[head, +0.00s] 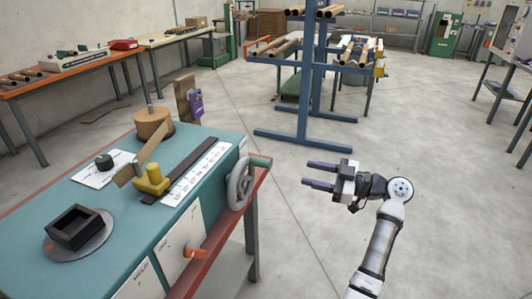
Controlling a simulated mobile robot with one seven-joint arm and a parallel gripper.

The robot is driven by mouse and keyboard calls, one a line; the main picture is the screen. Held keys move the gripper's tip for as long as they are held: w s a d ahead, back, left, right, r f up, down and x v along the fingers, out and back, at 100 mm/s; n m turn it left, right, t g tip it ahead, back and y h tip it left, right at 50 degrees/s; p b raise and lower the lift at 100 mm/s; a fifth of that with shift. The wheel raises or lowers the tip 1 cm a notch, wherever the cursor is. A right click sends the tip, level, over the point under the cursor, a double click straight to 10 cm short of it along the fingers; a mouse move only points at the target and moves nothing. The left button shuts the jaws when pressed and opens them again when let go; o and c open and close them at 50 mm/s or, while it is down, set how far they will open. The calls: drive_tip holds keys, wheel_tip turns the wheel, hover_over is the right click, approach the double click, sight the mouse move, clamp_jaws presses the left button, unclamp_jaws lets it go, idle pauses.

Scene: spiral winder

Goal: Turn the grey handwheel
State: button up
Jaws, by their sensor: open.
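The grey handwheel (240,183) is mounted on the right end of the teal winder bench (120,262), below a green-ended part at the bench's corner. My gripper (307,174) is open and empty, with its two dark purple fingers pointing left towards the wheel. It is to the right of the handwheel and apart from it, over the grey floor.
On the bench stand a brown drum (153,123), a yellow knob piece (152,180), a white scale strip (197,174) and a black square box (76,228). A blue tube rack (303,95) stands behind. Floor around my gripper is clear.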

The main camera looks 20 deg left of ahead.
sight(271, 164)
drive_tip(key=a+p, duration=0.4)
drive_tip(key=a, duration=0.8)
drive_tip(key=shift+w+a+p, duration=0.15)
drive_tip(key=shift+a+p, duration=0.15)
drive_tip(key=shift+p, duration=0.05)
drive_tip(key=shift+a, duration=0.6)
clamp_jaws()
